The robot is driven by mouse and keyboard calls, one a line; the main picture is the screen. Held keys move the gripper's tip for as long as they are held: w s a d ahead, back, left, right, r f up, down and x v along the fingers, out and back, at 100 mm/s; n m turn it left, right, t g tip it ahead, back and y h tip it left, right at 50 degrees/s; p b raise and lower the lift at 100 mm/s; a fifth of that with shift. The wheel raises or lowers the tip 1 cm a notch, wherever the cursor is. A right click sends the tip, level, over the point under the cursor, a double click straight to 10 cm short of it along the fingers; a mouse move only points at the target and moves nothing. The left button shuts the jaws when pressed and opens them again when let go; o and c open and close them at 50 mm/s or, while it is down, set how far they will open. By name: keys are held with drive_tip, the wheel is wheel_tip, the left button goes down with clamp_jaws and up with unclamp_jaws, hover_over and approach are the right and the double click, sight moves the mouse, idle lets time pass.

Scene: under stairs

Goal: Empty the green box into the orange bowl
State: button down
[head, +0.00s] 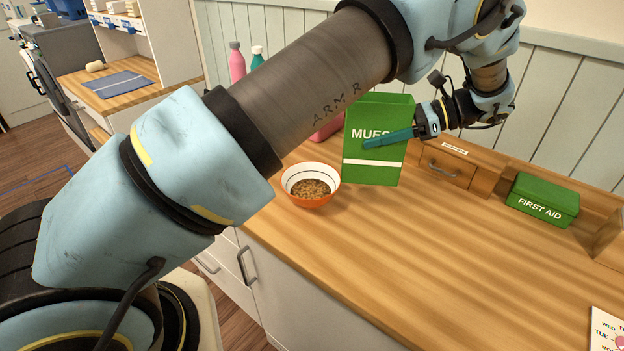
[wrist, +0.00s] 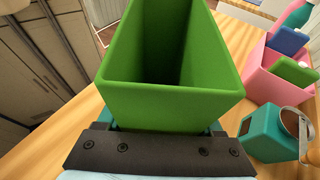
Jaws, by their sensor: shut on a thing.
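The green box (head: 372,170), with white lettering starting "MUES" and a white stripe, stands upright on or just above the wooden counter. My gripper (head: 386,138) is shut on it from the right, with one teal finger across its lettered face. In the wrist view the box (wrist: 170,105) is between the fingers; its top is open, and I see bare green inner walls but not clearly its bottom. The orange bowl (head: 312,201), with a white inside, stands on the counter just left of the box. Brown flakes (head: 310,188) lie in the bowl.
A green first aid box (head: 541,201) and a small wooden drawer unit (head: 447,165) stand along the back. A pink bin (wrist: 263,85) and a teal container (wrist: 268,135) are near the box. My arm crosses above the counter.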

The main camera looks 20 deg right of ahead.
sight(378, 113)
drive_tip(key=shift+w+a+r, duration=0.2)
drive_tip(key=shift+a+r, duration=0.1)
drive_tip(key=shift+r, duration=0.05)
drive_tip(key=shift+d+r, duration=0.15)
drive_tip(key=shift+r, duration=1.75)
